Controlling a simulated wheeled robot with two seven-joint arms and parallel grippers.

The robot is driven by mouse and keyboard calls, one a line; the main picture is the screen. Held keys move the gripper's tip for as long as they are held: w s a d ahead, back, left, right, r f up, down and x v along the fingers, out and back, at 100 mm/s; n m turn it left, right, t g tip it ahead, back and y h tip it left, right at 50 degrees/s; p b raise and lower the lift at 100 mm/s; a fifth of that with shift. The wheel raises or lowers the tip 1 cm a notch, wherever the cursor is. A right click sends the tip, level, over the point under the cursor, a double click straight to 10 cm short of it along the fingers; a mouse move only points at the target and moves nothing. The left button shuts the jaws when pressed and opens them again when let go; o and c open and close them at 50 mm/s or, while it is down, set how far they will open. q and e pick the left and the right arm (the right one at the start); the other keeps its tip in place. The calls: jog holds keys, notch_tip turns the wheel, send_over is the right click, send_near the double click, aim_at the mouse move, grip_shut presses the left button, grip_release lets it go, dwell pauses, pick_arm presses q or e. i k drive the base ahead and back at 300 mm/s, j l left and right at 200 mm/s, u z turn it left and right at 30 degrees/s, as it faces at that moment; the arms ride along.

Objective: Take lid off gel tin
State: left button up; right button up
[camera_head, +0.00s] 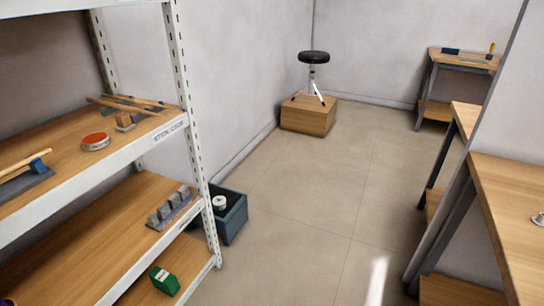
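A small round tin with a red-orange top (95,141) sits on the upper wooden shelf at the left; I cannot tell if it is the gel tin. A small white round thing with a dark centre (219,202) is in a blue-grey bin on the floor, too small to identify. Neither of my grippers shows in the head view.
The white metal shelf unit (189,85) fills the left, with wooden sticks, grey blocks (172,210) and a green box (164,280). The blue-grey bin (236,218) stands beside it. A wooden bench (510,200) is at right. The middle floor (320,190) is clear.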

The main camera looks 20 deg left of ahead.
aim_at(219, 201)
jog(key=i+u, duration=0.15)
jog(key=i, duration=0.4)
jog(key=i+l+u, duration=0.1)
jog(key=i, duration=0.5)
jog(key=i+l+u, duration=0.15)
jog(key=i, duration=0.4)
jog(key=i+l+u, duration=0.2)
jog(key=i+u, duration=0.2)
jog(key=i+l+u, duration=0.4)
jog(key=i, duration=0.2)
jog(key=i+l+u, duration=0.4)
jog(key=i+j, duration=0.2)
jog(key=i, duration=0.2)
jog(key=i+j, duration=0.2)
jog(key=i, duration=0.15)
